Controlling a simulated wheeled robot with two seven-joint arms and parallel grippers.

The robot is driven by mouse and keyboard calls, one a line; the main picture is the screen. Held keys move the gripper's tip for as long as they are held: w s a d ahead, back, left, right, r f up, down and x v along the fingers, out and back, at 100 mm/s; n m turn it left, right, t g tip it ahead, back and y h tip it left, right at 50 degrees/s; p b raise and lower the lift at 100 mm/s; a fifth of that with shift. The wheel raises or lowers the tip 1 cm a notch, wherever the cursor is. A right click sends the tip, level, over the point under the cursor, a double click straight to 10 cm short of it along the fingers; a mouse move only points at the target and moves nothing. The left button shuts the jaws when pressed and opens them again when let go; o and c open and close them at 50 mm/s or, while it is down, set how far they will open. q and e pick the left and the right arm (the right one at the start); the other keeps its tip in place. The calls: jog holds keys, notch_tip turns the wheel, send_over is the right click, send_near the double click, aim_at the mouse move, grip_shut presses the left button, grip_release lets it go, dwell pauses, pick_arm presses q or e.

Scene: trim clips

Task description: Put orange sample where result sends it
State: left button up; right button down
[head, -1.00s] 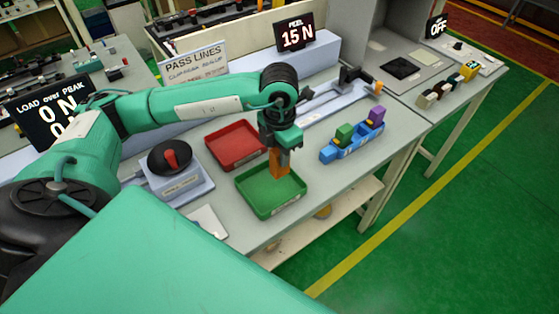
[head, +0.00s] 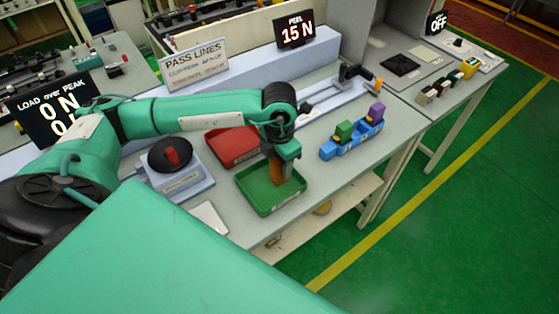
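The orange sample (head: 276,171) is upright at my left gripper (head: 279,158), with its lower end down inside the green tray (head: 255,203). The gripper's fingers are around its upper part. Whether the sample touches the tray floor I cannot tell. The red tray (head: 225,146) lies just behind the green one and looks empty. The peel display (head: 295,31) reads 15 N. The PASS LINES sign (head: 194,64) stands at the back; its small text is too blurred to read. My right gripper is not in view.
A blue rack (head: 352,140) with a green and a purple block stands right of the trays. A black round device with a red knob (head: 171,157) is left of them. Small blocks (head: 447,82) sit at far right.

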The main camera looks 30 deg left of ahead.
pick_arm(q)
jog(key=shift+r, duration=0.35)
notch_tip(320, 180, up, 12)
jog(key=b, duration=0.2)
jog(key=shift+f+b, duration=0.15)
jog(key=shift+b, duration=0.2)
